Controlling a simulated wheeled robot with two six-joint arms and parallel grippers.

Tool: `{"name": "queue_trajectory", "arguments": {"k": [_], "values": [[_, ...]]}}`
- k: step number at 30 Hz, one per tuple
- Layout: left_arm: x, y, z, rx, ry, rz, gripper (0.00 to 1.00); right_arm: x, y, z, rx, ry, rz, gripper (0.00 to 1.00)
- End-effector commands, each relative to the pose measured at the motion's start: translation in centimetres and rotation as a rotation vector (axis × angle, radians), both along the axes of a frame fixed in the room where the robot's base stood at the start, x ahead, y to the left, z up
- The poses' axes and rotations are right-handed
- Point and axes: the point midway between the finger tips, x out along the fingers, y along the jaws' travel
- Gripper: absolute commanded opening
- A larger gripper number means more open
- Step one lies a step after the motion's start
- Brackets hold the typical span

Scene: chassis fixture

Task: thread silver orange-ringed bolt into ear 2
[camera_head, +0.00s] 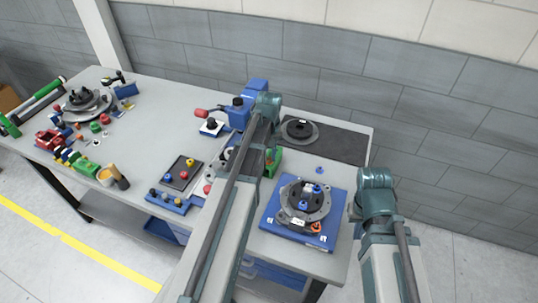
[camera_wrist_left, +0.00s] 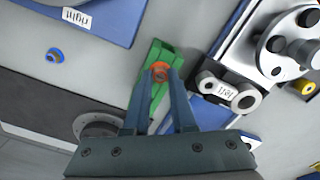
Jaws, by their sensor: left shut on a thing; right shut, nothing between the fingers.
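The orange-ringed bolt (camera_wrist_left: 160,68) shows in the left wrist view as an orange ring between the fingertips of my left gripper (camera_wrist_left: 160,76). My left gripper is shut on it, over a green block (camera_wrist_left: 140,96); I cannot tell whether the bolt touches the block. In the head view my left arm hides the gripper and bolt. The round grey chassis part (camera_head: 287,211) sits on a blue board (camera_head: 272,228) at the right, with blue-ringed pieces and an orange-ringed piece (camera_head: 316,227) on it. Ear labels are too small to read. My right gripper is not visible; only its arm shows.
A loose blue-ringed piece (camera_head: 320,169) lies behind the board. A dark mat with a grey disc (camera_head: 300,129) is at the back right. A dark panel with coloured knobs (camera_head: 181,174) stands left of my left arm. Bare table (camera_head: 150,140) lies farther left.

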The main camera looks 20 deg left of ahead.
Motion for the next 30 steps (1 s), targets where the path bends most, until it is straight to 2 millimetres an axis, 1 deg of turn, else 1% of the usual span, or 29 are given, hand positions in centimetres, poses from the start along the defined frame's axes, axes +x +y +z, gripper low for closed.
{"name": "queue_trajectory", "arguments": {"k": [5,30], "values": [[0.0,0.0,0.6,0.0,0.0,0.0,0.0,0.0,0.0,0.6,0.0,0.0,0.0,0.0],[0.0,0.0,6.9,0.0,0.0,0.0,0.0,0.0,0.0,7.0,0.0,0.0,0.001,0.0]]}}
